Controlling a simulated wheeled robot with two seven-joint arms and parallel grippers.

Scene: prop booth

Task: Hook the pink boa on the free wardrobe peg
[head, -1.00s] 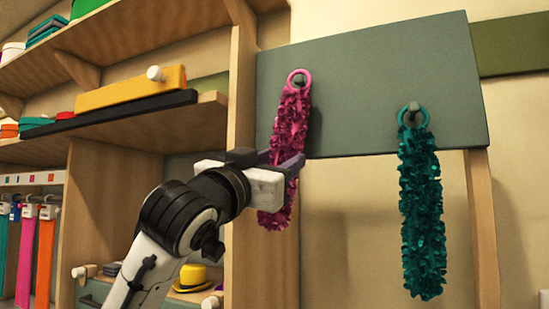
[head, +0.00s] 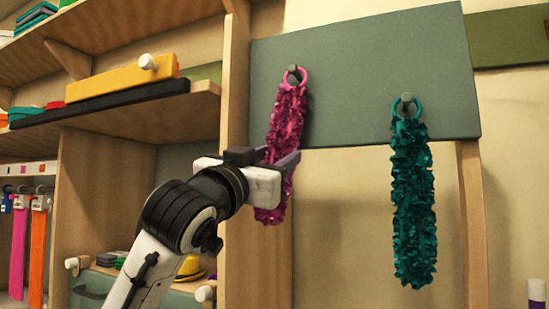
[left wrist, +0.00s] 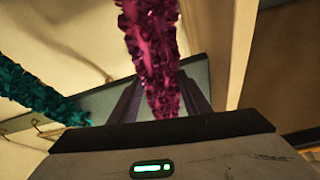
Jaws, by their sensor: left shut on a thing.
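The pink boa (head: 286,120) hangs from its pink ring (head: 305,80) at the left peg (head: 293,69) of the grey-green board (head: 350,60). The peg shows at the top of the ring, which looks to be around it. My left gripper (head: 283,160) is shut on the boa's lower part, and a short end hangs below the fingers. The boa leans slightly. In the left wrist view the boa (left wrist: 155,60) runs between the fingers. A teal boa (head: 412,200) hangs by its ring from the right peg (head: 406,98). My right gripper is not in view.
A wooden upright (head: 234,100) and shelves stand left of the board, close to my left arm. A yellow block (head: 120,82) lies on a black one on a shelf. The wall between the two boas is clear. A wooden post (head: 472,220) stands right of the teal boa.

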